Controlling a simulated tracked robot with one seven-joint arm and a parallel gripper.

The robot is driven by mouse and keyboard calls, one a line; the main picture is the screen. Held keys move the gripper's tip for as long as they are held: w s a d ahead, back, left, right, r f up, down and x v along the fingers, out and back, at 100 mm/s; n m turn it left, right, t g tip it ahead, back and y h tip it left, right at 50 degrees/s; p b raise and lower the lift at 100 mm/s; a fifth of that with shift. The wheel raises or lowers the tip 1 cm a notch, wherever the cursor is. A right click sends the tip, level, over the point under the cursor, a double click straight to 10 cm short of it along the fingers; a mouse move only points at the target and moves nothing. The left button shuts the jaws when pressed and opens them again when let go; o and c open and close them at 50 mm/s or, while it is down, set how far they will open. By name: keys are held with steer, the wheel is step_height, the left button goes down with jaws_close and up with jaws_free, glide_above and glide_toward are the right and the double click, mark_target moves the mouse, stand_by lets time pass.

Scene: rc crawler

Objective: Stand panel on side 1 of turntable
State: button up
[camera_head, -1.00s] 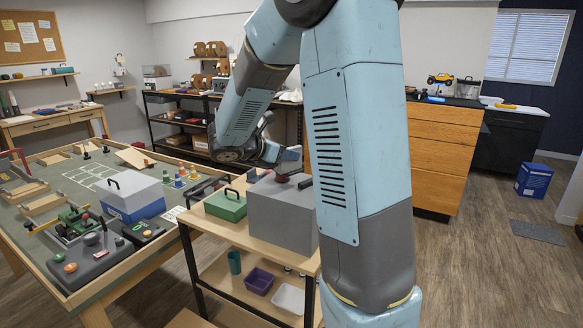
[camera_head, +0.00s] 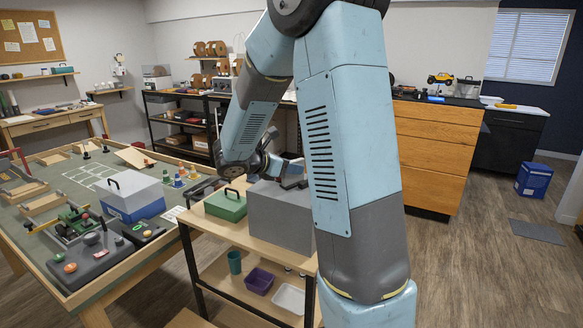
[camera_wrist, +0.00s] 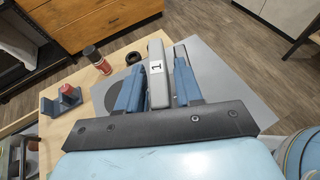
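The bar stands over a flat grey surface (camera_wrist: 215,75), with part of a dark disc (camera_wrist: 116,90) showing to the left. I cannot tell which of these is the panel and which the turntable. In the head view, my gripper is small and partly hidden by my arm, above a grey box (camera_head: 275,220) on the cart.
In the head view, a green box (camera_head: 226,205) stands beside the grey box. A crowded worktable (camera_head: 118,265) is at the left.

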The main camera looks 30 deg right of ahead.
steer(key=shift+o, duration=0.9)
